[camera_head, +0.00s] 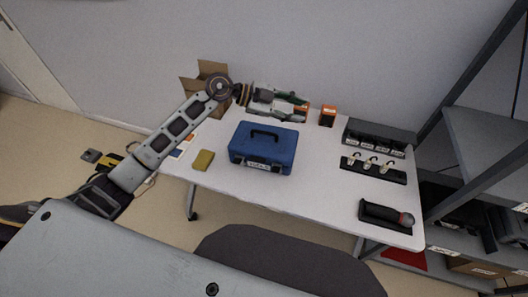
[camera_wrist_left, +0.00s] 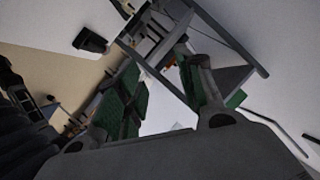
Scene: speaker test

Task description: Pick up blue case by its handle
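The blue case (camera_head: 262,157) lies closed on the white table (camera_head: 330,205), left of its middle. Its dark handle (camera_head: 267,133) lies on the top face, and latches and a label show on the front. My left gripper (camera_head: 300,106) is beyond the case, above the table's back part, apart from the handle and pointing right. In the left wrist view its two green-padded fingers (camera_wrist_left: 160,85) stand apart with nothing between them. The case cannot be made out in that view. My right gripper is in neither view.
A yellow sponge-like block (camera_head: 204,160) lies left of the case. An open cardboard box (camera_head: 205,75) stands behind my left arm. An orange box (camera_head: 328,116), a dark rack (camera_head: 378,138), a tray with hooks (camera_head: 373,171) and a microphone-like item (camera_head: 385,213) occupy the right. Metal shelving (camera_head: 480,150) stands beyond.

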